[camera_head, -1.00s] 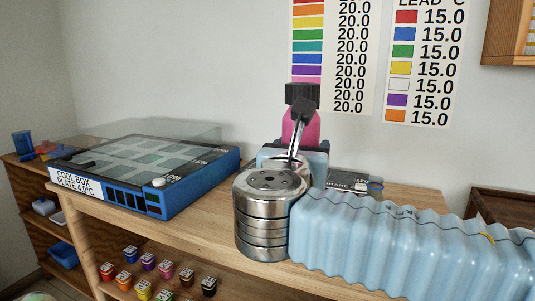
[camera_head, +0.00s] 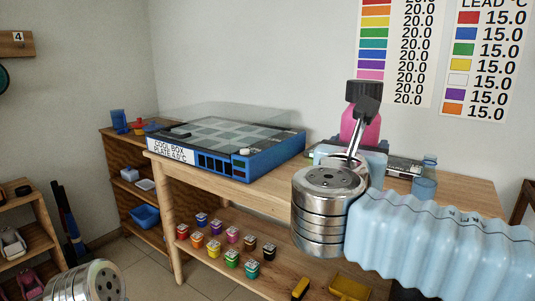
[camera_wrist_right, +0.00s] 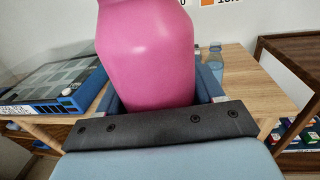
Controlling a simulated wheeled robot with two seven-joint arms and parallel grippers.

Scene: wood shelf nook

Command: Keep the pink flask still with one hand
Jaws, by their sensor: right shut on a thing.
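The pink flask (camera_head: 351,126) with a black cap (camera_head: 364,91) is upright above the wooden bench at centre right in the head view. Its pink body fills the upper middle of the right wrist view (camera_wrist_right: 150,58). My right gripper (camera_wrist_right: 158,95) is shut on the flask, one finger on each side of it. In the head view my right arm hides the lower part of the flask, so I cannot tell whether it touches the bench. Only a metal joint of my left arm shows at the lower left; its gripper is out of view.
A blue cool box (camera_head: 228,150) stands on the wooden bench (camera_head: 262,194), left of the flask. A small translucent blue bottle (camera_head: 424,180) stands to the right. Several coloured small jars sit on the shelf below. Bench between cool box and my right arm is clear.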

